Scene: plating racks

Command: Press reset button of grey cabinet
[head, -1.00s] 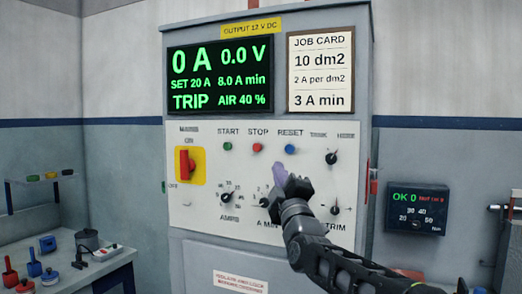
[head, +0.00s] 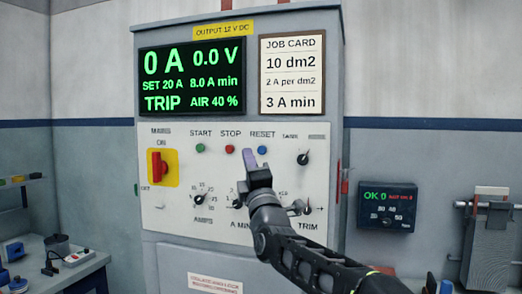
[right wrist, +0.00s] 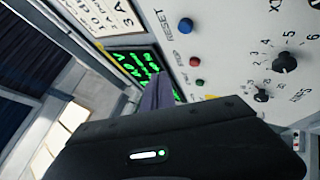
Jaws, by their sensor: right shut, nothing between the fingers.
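The grey cabinet (head: 320,60) stands upright in the middle of the head view, with a pale control panel (head: 220,165). The blue RESET button (head: 262,150) sits on the panel, right of the red STOP button (head: 231,149) and green START button (head: 201,149). It also shows in the right wrist view (right wrist: 185,25). My right gripper (head: 249,158) is shut and empty. In the head view its purple fingertips lie just left of the blue button, between it and the red one. In the wrist view the fingertips (right wrist: 157,95) look apart from the button. My left gripper is not in view.
The display (head: 192,77) reads 0 A, 0.0 V and TRIP. A job card (head: 292,75) hangs beside it. A red mains switch (head: 158,166) and several black knobs are on the panel. A small dark meter (head: 387,207) is on the right; a bench (head: 75,270) stands lower left.

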